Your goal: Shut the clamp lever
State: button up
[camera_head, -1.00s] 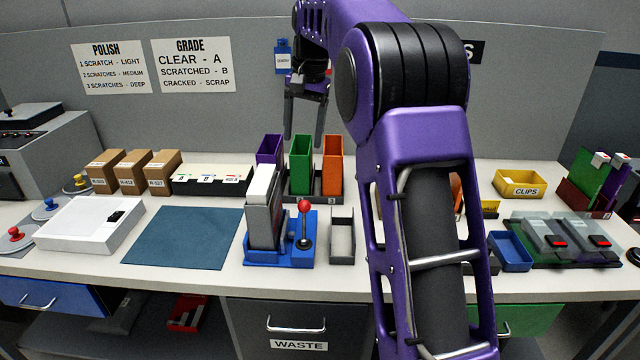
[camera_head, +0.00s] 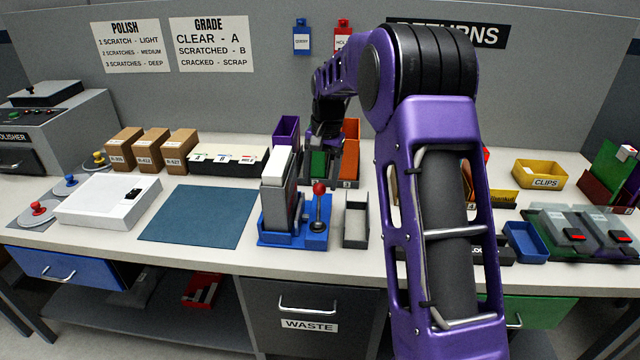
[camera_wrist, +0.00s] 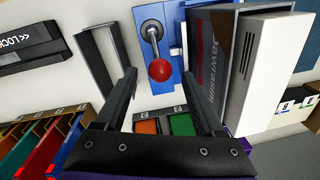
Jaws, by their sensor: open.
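The clamp lever (camera_head: 319,205) is a metal rod with a red ball knob (camera_head: 319,187). It stands roughly upright on the right of a blue clamp base (camera_head: 290,240). Beside it, the clamp holds a tall grey and white piece (camera_head: 276,195). In the wrist view the red knob (camera_wrist: 160,70) appears between the fingertips of my gripper (camera_wrist: 160,78), with visible gaps on both sides. My gripper is open and empty. In the head view my gripper (camera_head: 324,160) is above and behind the lever, in front of the coloured bins; its fingers are partly hard to make out.
A small grey tray (camera_head: 356,233) stands just right of the clamp. Purple, green and orange bins (camera_head: 351,130) stand behind it. A blue mat (camera_head: 195,215) lies clear to the left. My arm hides part of the bench on the right.

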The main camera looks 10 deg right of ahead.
aim_at(319, 203)
jog(key=shift+a+f, duration=0.1)
jog(key=shift+f, duration=1.05)
grip_shut()
